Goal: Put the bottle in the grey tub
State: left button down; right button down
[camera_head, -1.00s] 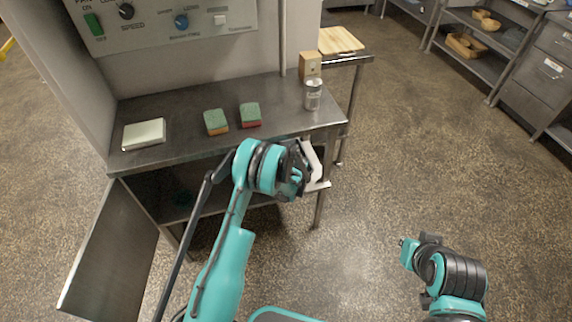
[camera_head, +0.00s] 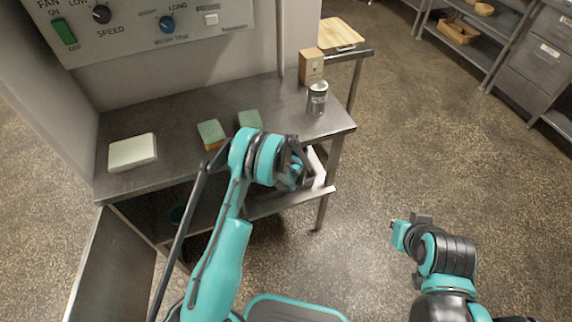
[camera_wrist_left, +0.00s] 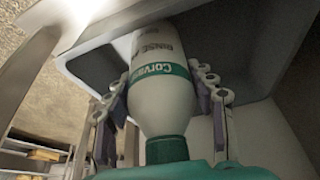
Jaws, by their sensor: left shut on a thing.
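The bottle (camera_wrist_left: 162,85) is white with a green band and a green cap, and shows in the left wrist view. My left gripper (camera_wrist_left: 165,95) is shut on it, one finger on each side. The grey tub (camera_wrist_left: 75,70) shows behind the bottle, whose far end overlaps the tub's opening; I cannot tell how deep it reaches. In the head view my left gripper (camera_head: 294,176) is at the right end of the lower shelf, in front of the tub (camera_head: 317,160), and hides the bottle. My right gripper (camera_head: 402,230) is over the floor, its fingers unclear.
The steel counter (camera_head: 180,165) above the lower shelf holds a pale block (camera_head: 132,152), two green-topped sponges (camera_head: 211,132), a metal can (camera_head: 317,99) and a wooden box (camera_head: 311,66). A control panel (camera_head: 140,25) stands behind.

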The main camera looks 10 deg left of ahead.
pick_arm(q)
jog(key=shift+s+f, duration=0.15)
jog(key=shift+f, duration=0.4)
jog(key=shift+s+d+r, duration=0.1)
jog(key=shift+d+r, duration=0.05)
jog(key=shift+f, duration=0.2)
jog(key=c, duration=0.6)
grip_release()
jog(key=shift+o, duration=0.2)
